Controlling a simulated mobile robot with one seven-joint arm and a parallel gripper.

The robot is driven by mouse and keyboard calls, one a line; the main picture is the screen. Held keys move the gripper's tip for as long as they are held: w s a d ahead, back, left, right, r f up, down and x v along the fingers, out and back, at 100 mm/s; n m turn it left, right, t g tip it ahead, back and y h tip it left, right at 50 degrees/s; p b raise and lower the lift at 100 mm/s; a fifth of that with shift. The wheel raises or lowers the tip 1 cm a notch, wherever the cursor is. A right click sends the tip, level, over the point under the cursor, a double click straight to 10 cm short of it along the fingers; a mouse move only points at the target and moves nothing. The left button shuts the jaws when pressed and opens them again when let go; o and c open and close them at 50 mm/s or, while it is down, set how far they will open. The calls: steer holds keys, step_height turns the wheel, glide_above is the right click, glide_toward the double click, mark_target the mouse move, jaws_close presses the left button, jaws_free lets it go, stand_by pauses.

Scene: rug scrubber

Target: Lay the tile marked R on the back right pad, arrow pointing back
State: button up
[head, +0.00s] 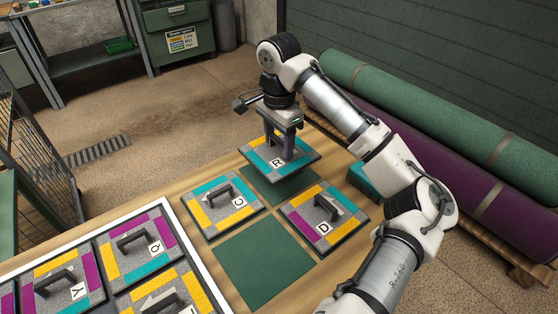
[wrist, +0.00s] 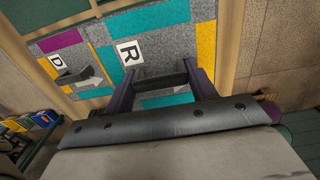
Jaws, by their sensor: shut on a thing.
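Tile R (head: 297,164) is a grey square with yellow and teal edge strips and a white R label; it also shows in the wrist view (wrist: 185,38). My gripper (head: 279,143) is shut on its dark handle, seen too in the wrist view (wrist: 165,82). In the head view the tile looks level and raised over the back right green pad (head: 284,190), with the pad's front part showing below it. Tile C (head: 205,216) lies to the left and tile D (head: 345,205) to the right.
The front green pad (head: 262,264) is bare. A white-rimmed tray (head: 92,232) at the lower left holds tile Q (head: 160,262), tile Y (head: 92,272) and others. A teal block (head: 362,180) is partly behind my arm. Rolled rugs (head: 440,120) lie at the right.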

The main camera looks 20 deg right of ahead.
mark_target(279, 151)
steer(key=shift+f, duration=3.05)
steer(key=o, duration=1.2)
steer(key=shift+f, duration=0.1)
steer(key=shift+c, duration=0.2)
step_height(279, 151, up, 12)
steer(key=shift+r, duration=0.15)
